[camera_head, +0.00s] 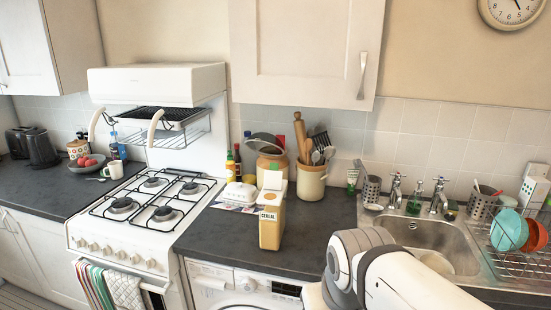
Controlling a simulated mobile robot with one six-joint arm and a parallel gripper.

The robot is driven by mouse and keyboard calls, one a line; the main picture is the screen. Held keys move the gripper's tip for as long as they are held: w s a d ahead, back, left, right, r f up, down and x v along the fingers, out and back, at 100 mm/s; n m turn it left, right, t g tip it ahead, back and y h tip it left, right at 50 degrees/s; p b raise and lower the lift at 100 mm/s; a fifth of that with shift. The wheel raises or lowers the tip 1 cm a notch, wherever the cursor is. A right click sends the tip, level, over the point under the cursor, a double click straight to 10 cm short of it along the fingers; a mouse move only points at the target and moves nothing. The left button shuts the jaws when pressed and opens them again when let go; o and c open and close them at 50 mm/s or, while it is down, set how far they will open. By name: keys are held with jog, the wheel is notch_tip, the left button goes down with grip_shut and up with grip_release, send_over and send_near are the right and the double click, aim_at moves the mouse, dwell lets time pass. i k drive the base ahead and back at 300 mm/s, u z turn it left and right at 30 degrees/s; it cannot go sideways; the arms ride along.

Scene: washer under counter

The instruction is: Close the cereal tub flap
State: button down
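The cereal tub (270,236) stands upright on the dark counter, to the right of the stove. It has a tan body, a white top and a label reading CEREAL. Its white flap (273,181) appears raised above the top, so the tub looks open. My arm, white and grey, fills the lower right of the view, to the right of the tub and apart from it. My gripper is not in view.
A utensil crock (311,182) and a lidded jar (270,170) stand behind the tub. A white butter dish (240,194) is to its left. The stove (150,205) is further left, the sink (425,238) to the right. Counter right of the tub is clear.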

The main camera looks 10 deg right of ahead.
aim_at(273, 177)
jog(key=u, duration=0.05)
jog(key=i, duration=1)
jog(key=z, duration=0.05)
